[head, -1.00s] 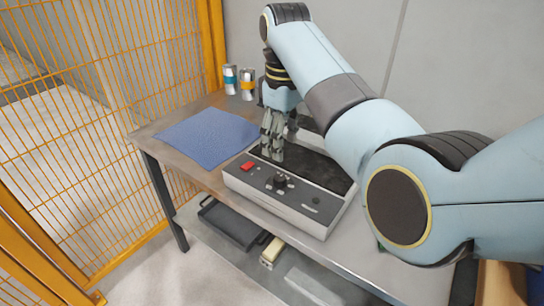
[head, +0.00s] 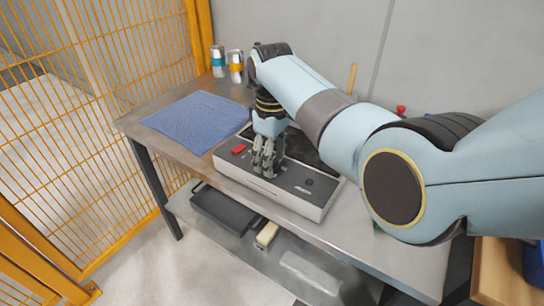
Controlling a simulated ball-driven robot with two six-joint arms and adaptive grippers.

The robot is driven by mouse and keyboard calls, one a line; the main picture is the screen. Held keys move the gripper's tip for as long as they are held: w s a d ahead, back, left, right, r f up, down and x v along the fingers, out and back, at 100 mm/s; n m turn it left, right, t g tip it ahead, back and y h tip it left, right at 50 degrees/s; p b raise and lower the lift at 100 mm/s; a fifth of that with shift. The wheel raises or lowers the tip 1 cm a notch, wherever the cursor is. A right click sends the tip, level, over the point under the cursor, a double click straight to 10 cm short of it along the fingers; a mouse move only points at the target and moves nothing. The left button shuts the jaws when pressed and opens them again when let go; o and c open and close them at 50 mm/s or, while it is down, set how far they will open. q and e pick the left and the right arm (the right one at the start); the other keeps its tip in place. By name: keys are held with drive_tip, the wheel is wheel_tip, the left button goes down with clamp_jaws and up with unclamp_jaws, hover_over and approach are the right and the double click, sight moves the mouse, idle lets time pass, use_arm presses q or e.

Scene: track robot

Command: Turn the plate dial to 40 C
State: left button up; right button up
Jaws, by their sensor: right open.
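The hot plate (head: 318,205) is a light grey box with a dark front panel and a black top, standing on the metal table (head: 160,125). A red switch (head: 238,149) sits at the left of its panel, and a small dark round knob (head: 309,182) at the right. My right gripper (head: 268,172) points down at the middle of the panel, with its fingers open around the place of the plate dial. The fingers hide the dial, so I cannot tell its setting or whether they touch it. My left gripper is not in view.
A blue mat (head: 195,121) lies left of the plate. Two cans, one with a blue band (head: 218,62) and one with an orange band (head: 236,68), stand at the back. A dark tray (head: 225,209) is on the lower shelf. An orange mesh fence (head: 95,130) stands at left.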

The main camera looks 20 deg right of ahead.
drive_tip(key=shift+c, duration=0.5)
drive_tip(key=shift+r, duration=0.1)
drive_tip(key=shift+c, duration=2.3)
clamp_jaws()
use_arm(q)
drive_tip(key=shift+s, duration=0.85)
